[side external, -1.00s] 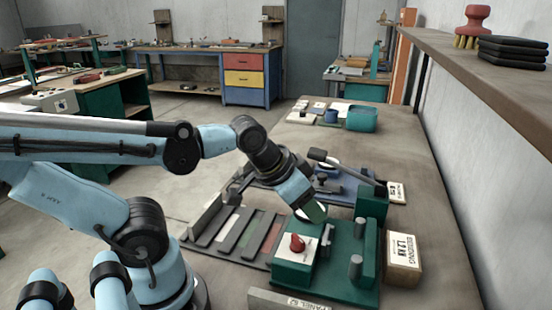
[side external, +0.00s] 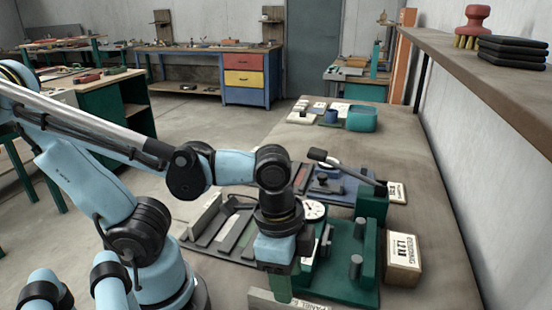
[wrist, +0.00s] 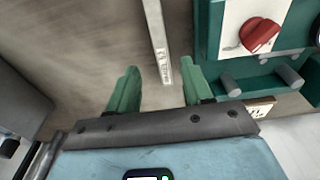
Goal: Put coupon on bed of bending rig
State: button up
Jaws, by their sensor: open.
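My gripper (side external: 279,288) points down at the front of the bench, its green fingers apart and empty. In the wrist view the fingers (wrist: 161,68) stand either side of the end of a narrow grey strip (wrist: 155,30) with a printed label. The strip also shows in the side view (side external: 257,299), partly behind the fingers; I cannot tell whether it is the coupon. The green bending rig (side external: 345,278) stands just right of my gripper, with upright grey posts. Its red knob (wrist: 259,35) shows in the wrist view, while my wrist hides it in the side view.
A rack with grey strips (side external: 228,237) lies to the left behind my wrist. A blue fixture (side external: 345,187) and a white dial (side external: 313,210) are behind the rig. A labelled block (side external: 403,259) stands right of the rig.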

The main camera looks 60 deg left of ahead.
aim_at(288, 309)
jog(key=shift+w+f, duration=0.2)
jog(key=shift+f, duration=3.55)
grip_shut()
